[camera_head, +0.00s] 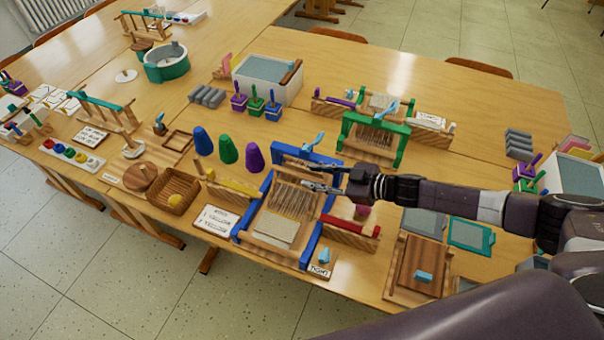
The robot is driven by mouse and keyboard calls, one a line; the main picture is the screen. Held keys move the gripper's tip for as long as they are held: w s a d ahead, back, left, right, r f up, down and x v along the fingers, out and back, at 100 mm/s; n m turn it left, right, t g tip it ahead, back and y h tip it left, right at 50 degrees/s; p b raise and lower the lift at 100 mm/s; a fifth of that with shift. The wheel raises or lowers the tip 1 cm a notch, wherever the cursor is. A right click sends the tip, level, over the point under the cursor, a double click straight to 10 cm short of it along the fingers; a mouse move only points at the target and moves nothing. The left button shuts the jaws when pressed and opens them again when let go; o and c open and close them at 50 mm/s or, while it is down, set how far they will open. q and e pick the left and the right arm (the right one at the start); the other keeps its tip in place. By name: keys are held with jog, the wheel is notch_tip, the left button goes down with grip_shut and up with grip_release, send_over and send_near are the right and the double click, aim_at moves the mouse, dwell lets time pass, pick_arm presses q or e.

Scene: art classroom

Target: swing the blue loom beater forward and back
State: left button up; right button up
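The blue loom (314,238) stands in the middle of the near table, with pale warp threads and a cream woven piece in its frame. Its blue beater (292,152) is a crossbar at the far end with a light blue handle (313,142) standing up from it. My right gripper (304,178) reaches in from the right, over the loom's threads and just on the near side of the beater. Its fingers look spread, with nothing visible between them. I cannot tell whether a finger touches the loom. My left gripper is out of view.
A green loom (402,146) stands behind the blue one. A yellow-handled wooden piece (232,187) and a red-handled one (350,232) flank it. Blue, green and purple cones (228,150) stand to the left. A wooden board (424,262) lies right of it.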

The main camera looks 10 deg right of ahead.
jog(key=v, duration=0.6)
jog(key=shift+r, duration=0.15)
jog(key=shift+s, duration=0.15)
